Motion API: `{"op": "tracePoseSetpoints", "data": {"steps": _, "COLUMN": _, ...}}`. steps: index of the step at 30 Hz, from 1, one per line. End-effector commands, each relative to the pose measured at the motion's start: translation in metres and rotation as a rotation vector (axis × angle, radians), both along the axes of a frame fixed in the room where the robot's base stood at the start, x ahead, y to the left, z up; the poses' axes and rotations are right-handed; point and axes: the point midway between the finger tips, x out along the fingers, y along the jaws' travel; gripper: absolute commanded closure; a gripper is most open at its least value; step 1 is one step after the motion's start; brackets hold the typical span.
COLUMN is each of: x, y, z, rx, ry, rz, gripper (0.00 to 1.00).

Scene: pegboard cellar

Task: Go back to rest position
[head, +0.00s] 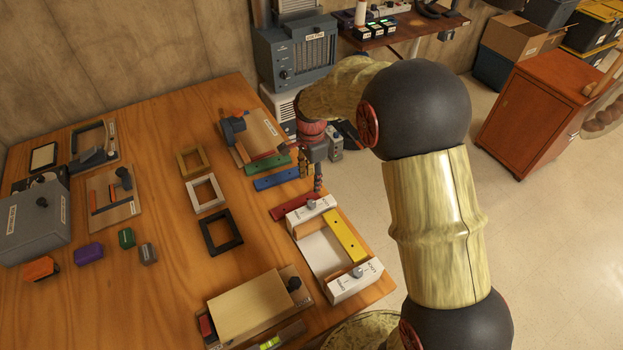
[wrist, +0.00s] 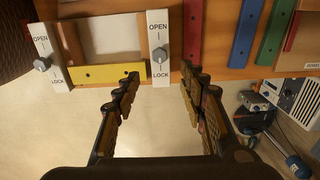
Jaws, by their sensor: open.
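My gripper (head: 311,182) is over the right edge of the wooden table in the head view, near the red bar. In the wrist view its two fingers (wrist: 158,92) stand wide apart, with nothing between them. Past the fingertips is a white fixture (wrist: 161,50) with two end blocks marked OPEN and LOCK, each with a grey knob. A yellow bar (head: 345,236) lies across the fixture between these blocks and also shows in the wrist view (wrist: 107,73). The fingers look apart from the bar and the fixture.
Red (head: 295,206), blue (head: 277,179) and green (head: 268,165) bars lie beyond the fixture. Square frames (head: 206,195), a grey box (head: 37,225) and small coloured blocks occupy the table (head: 160,300). A grey machine (head: 297,52) stands behind. Open floor (head: 560,240) lies right.

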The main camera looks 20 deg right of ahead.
Motion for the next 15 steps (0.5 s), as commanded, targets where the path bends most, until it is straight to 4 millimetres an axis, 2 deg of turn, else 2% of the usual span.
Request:
{"op": "tracePoseSetpoints", "data": {"steps": 10, "x": 0.0, "y": 0.0, "z": -0.0003, "rx": 0.0, "ry": 0.0, "rz": 0.021, "gripper": 0.58}}
{"op": "tracePoseSetpoints", "data": {"steps": 15, "x": -0.0025, "y": 0.0001, "z": -0.0016, "rx": 0.001, "ry": 0.006, "rz": 0.196, "gripper": 0.58}}
